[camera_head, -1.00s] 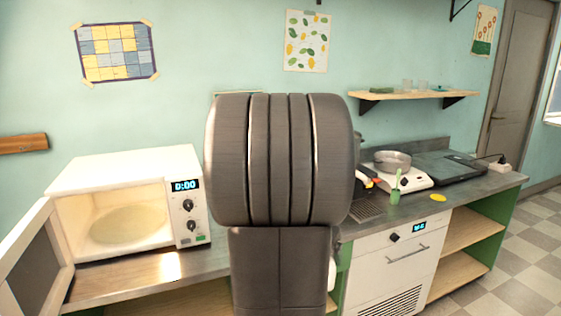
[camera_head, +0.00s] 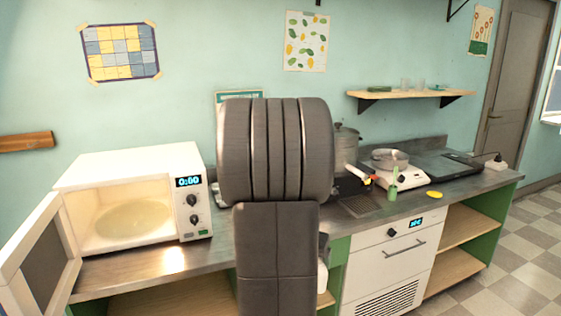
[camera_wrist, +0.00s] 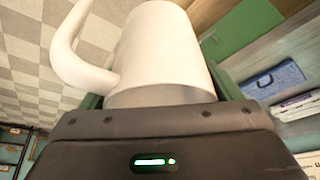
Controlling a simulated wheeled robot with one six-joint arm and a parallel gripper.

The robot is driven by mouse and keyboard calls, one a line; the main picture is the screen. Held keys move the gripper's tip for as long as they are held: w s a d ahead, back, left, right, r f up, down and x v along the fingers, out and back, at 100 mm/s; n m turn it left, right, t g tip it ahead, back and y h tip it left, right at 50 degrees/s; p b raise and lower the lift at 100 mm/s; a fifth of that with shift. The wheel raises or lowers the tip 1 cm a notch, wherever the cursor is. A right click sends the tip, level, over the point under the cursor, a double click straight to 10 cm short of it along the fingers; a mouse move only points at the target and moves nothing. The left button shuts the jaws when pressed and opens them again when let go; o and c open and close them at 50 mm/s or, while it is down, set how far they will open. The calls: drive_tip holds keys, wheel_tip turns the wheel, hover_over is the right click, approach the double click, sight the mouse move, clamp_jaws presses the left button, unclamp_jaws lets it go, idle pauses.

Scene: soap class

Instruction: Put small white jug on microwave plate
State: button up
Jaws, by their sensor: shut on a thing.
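The small white jug (camera_wrist: 165,50) fills the middle of the wrist view, its curved handle (camera_wrist: 70,50) out to the left. My gripper (camera_wrist: 165,100) is shut on the jug; its fingers are mostly hidden by it. In the head view my own arm hides most of the jug and gripper; only a small white part (camera_head: 322,275) shows beside the arm, low in front of the counter. The microwave (camera_head: 130,165) stands on the left of the counter with its door (camera_head: 40,260) open. The round microwave plate (camera_head: 133,221) lies inside and looks empty.
The open door sticks out at the left front of the microwave. Bare counter (camera_head: 150,266) lies before the microwave. To the right are a large pot (camera_head: 346,145), a pan (camera_head: 389,159) on a white hotplate, a green item (camera_head: 393,188) and a yellow disc (camera_head: 434,194).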

drive_tip(key=w+a+f+n+y, duration=0.1)
drive_tip(key=w+a+f+n, duration=0.1)
drive_tip(key=a+f, duration=0.2)
drive_tip(key=w+a+f+n+y, duration=0.1)
drive_tip(key=w+a+f+n, duration=0.2)
drive_tip(key=f, duration=0.7)
drive_tip(key=shift+w+a+f+t, duration=0.25)
drive_tip(key=shift+a+f+t, duration=0.05)
drive_tip(key=shift+a+f, duration=0.1)
